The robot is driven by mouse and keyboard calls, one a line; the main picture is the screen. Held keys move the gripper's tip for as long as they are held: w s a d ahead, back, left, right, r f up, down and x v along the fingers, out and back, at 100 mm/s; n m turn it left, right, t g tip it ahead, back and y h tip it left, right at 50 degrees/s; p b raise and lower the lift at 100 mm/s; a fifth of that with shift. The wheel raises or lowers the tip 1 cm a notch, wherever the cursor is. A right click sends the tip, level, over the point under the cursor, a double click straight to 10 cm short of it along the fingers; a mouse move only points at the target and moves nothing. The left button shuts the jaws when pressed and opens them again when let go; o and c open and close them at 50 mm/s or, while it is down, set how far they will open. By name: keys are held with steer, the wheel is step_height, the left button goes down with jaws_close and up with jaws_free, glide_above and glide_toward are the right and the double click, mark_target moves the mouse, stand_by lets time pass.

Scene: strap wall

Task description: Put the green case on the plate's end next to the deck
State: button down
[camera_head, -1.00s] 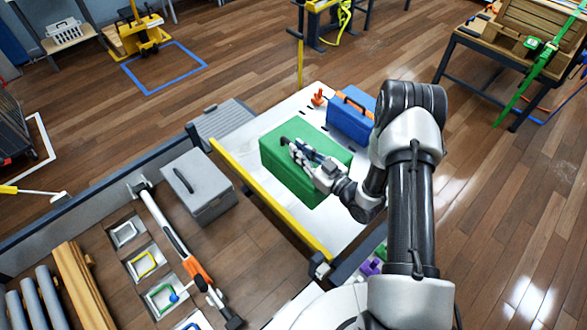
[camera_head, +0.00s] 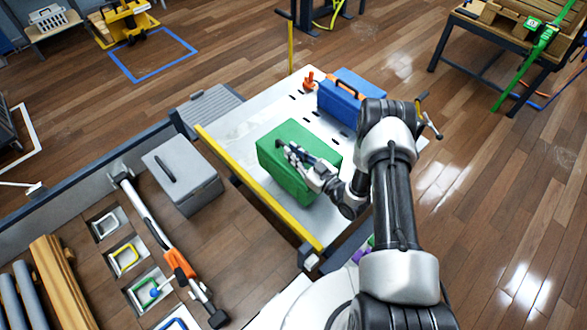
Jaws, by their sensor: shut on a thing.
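The green case (camera_head: 285,178) is near the middle of the camera view, over the pale slotted plate (camera_head: 240,136). It is close to the yellow edge bar (camera_head: 258,188) along the plate's deck side. I cannot tell whether its underside touches the plate. My gripper (camera_head: 285,148) is shut on the case at its top, and its fingers hide the handle. The wooden deck (camera_head: 235,240) lies left of the yellow bar.
A blue case (camera_head: 345,102) and a small orange thing (camera_head: 309,80) stand at the plate's far end. A grey case (camera_head: 180,175) and an orange-and-white tool (camera_head: 160,235) are on the deck. A yellow post (camera_head: 291,48) rises behind the plate.

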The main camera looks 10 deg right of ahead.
steer(key=shift+f+b, duration=1.1)
steer(key=shift+f, duration=2.2)
steer(key=c, duration=1.7)
jaws_free()
steer(key=shift+f, duration=0.1)
steer(key=shift+o, duration=0.2)
